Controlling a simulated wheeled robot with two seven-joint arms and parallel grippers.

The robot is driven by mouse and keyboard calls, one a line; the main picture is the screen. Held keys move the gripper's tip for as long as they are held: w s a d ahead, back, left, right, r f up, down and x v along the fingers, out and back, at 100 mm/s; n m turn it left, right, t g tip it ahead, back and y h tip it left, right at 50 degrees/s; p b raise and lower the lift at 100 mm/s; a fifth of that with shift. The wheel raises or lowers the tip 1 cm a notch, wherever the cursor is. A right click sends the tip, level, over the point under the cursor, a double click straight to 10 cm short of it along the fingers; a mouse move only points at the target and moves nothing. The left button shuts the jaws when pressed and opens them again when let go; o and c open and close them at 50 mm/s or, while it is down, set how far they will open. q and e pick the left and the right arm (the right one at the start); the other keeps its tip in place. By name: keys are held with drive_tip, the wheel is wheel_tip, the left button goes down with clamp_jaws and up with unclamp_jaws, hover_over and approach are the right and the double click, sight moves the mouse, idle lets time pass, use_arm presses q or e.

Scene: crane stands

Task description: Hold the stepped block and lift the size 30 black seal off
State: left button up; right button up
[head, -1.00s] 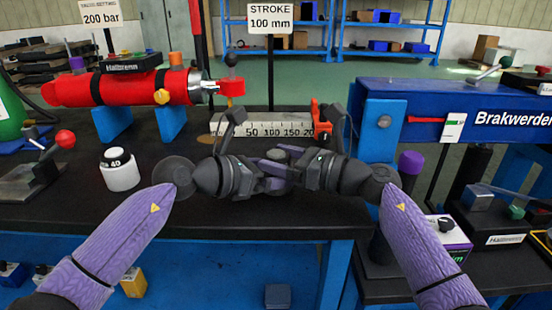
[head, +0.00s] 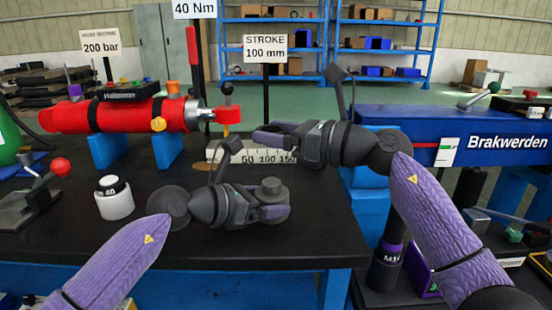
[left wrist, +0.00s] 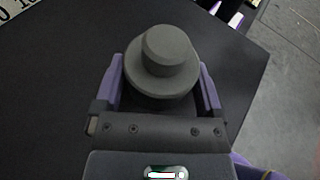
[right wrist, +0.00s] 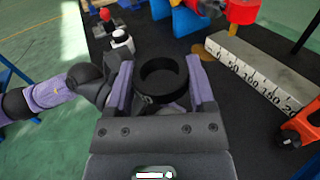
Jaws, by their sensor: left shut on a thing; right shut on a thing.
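The grey stepped block (left wrist: 168,50) has a narrow round top on wider round steps. My left gripper (head: 272,208) is shut on it low over the black bench, and its top shows in the head view (head: 270,187). The black seal (right wrist: 143,84) is a plain ring in the right wrist view. My right gripper (head: 266,135) is shut on it, above and apart from the block. The seal is hard to make out in the head view.
A white pot marked 40 (head: 114,200) stands left of my left gripper. A red cylinder (head: 125,116) on blue supports and a scale bar (head: 250,153) are behind. A blue Brakwerden beam (head: 470,132) is at the right. The bench front is clear.

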use_arm(q)
drive_tip(key=o, duration=0.9)
drive_tip(key=shift+c, duration=0.2)
drive_tip(key=shift+a, duration=0.1)
